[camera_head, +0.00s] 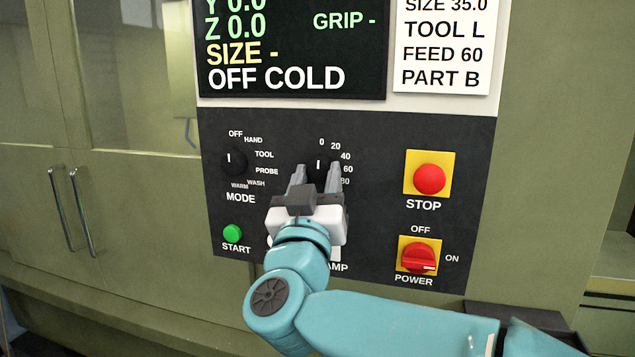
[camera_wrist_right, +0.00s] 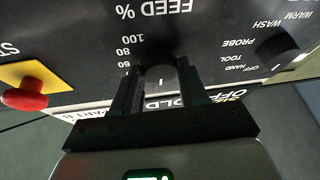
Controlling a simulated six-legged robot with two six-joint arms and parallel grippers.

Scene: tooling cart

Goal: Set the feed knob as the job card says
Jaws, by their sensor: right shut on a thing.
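The job card (camera_head: 443,45) at the top right reads SIZE 35.0, TOOL L, FEED 60, PART B. The black feed knob (camera_head: 319,164) is on the dark panel, with 0, 20, 40, 60 and 80 around it. Its white line points up, near the 0. My right gripper (camera_head: 314,173) is shut on the feed knob, one finger on each side. In the right wrist view the knob (camera_wrist_right: 160,74) shows upside down between the fingers, with its white line towards the lower edge. My left gripper is not in view.
The mode knob (camera_head: 232,159) is to the left, its line near OFF. The green START button (camera_head: 232,233) is below it. The red STOP button (camera_head: 429,179) and red POWER switch (camera_head: 418,258) are to the right. A screen (camera_head: 290,45) above reads OFF COLD.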

